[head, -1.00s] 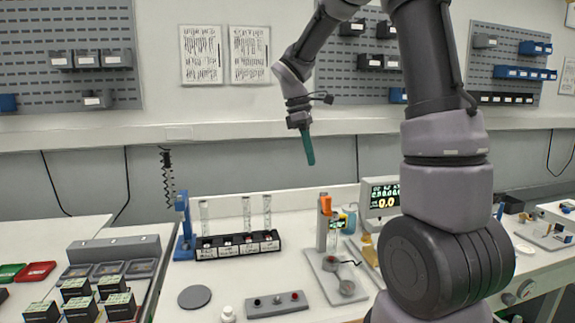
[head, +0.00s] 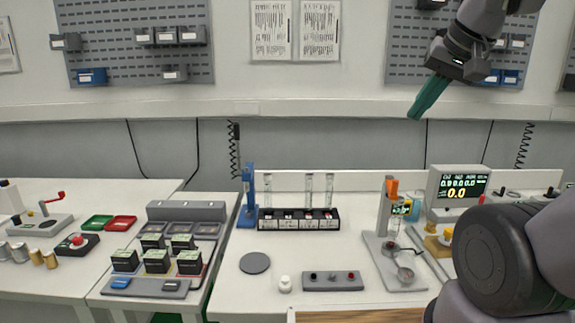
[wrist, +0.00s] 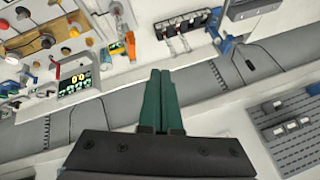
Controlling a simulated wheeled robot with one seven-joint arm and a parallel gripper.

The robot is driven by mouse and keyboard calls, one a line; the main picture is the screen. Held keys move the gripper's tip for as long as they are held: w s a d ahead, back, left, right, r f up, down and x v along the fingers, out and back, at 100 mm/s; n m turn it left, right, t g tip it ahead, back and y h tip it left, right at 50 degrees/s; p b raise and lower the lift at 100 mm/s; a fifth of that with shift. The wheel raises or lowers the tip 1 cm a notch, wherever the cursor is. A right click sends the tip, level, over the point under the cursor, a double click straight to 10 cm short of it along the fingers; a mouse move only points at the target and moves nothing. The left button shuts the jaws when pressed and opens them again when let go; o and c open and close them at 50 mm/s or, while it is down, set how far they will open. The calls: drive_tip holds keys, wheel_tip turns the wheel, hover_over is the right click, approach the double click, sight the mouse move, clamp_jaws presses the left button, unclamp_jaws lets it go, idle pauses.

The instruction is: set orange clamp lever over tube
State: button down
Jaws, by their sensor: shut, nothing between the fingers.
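The orange clamp lever (head: 392,187) is at the top of a grey upright post (head: 384,216) on a light grey base plate (head: 383,268), right of the bench's middle. In the wrist view the orange lever (wrist: 130,44) lies left of my fingertips. My gripper (head: 415,116) has long green fingers, shut and empty, high in front of the wall and well apart from the lever. The wrist view shows the two fingers (wrist: 160,72) side by side. I cannot make out a tube at the lever, nor how far the lever is turned.
A monitor (head: 459,187) stands right of the post. A black rack (head: 299,226) with clear upright tubes and a blue stand (head: 248,205) are to the left.

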drive_tip(key=n+g+h, duration=0.2)
drive_tip(key=n+g, duration=0.3)
hover_over(389, 192)
drive_tip(key=s+a, duration=0.3)
wheel_tip(389, 192, down, 3)
drive_tip(key=w+f+n+g+h, duration=0.1)
drive_tip(key=w+f+n+g, duration=0.35)
drive_tip(key=w+f, duration=0.45)
drive_tip(key=shift+s+d+f, duration=0.4)
drive_tip(key=shift+s+f, duration=0.4)
drive_tip(key=shift+f, duration=0.65)
drive_tip(key=shift+s+d+f, duration=0.35)
drive_tip(key=shift+s+f, duration=0.5)
drive_tip(key=shift+f, duration=0.6)
drive_tip(key=shift+s+d+f, duration=0.4)
drive_tip(key=shift+s+f, duration=0.4)
drive_tip(key=shift+f, duration=0.65)
drive_tip(key=shift+d, duration=0.1)
